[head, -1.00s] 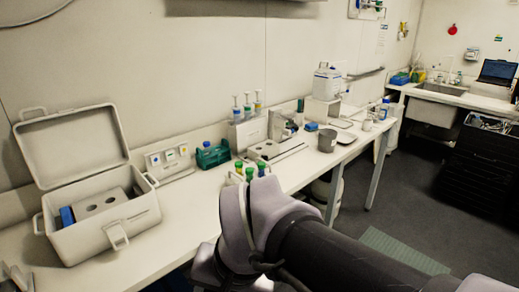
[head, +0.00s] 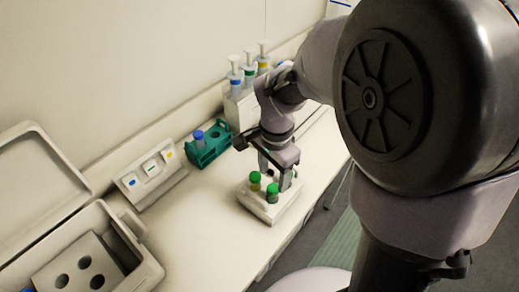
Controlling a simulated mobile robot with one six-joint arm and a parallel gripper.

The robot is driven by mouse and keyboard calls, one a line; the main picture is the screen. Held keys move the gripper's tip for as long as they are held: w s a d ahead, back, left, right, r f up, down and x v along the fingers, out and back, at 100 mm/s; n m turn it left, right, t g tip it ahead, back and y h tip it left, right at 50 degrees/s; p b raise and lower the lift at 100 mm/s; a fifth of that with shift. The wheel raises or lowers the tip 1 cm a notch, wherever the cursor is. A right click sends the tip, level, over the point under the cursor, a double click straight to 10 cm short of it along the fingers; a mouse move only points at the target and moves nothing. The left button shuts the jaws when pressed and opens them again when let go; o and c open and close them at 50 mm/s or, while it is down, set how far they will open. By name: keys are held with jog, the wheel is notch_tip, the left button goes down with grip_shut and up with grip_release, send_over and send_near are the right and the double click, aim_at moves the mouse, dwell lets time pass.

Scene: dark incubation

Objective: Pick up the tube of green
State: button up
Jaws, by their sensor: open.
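A small white rack (head: 268,211) stands near the bench's front edge and holds tubes with green-looking caps. One green-capped tube (head: 272,192) is at the front of the rack, and another capped tube (head: 255,180) is to its left. More green shows at the right, partly hidden by a finger. My gripper (head: 275,174) points down over the back of the rack, with its fingers apart. I cannot tell whether a tube stands between the fingers. The liquid in the tubes is hidden.
A teal rack (head: 208,151) with a blue-capped tube stands behind. A panel with coloured labels (head: 152,174) is to the left. An open white box (head: 142,262) with a holed insert is at lower left. Pipettes (head: 248,70) stand at the back. Bare bench lies left of the white rack.

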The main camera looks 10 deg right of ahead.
aim_at(273, 188)
jog(key=f+b, duration=0.1)
jog(key=f, duration=0.2)
jog(key=f+b, duration=0.1)
jog(key=f, duration=0.3)
jog(key=shift+w+d+f+b, duration=0.1)
jog(key=shift+d+f+b, duration=0.1)
jog(key=shift+b, duration=0.1)
jog(key=shift+r, duration=0.1)
grip_shut()
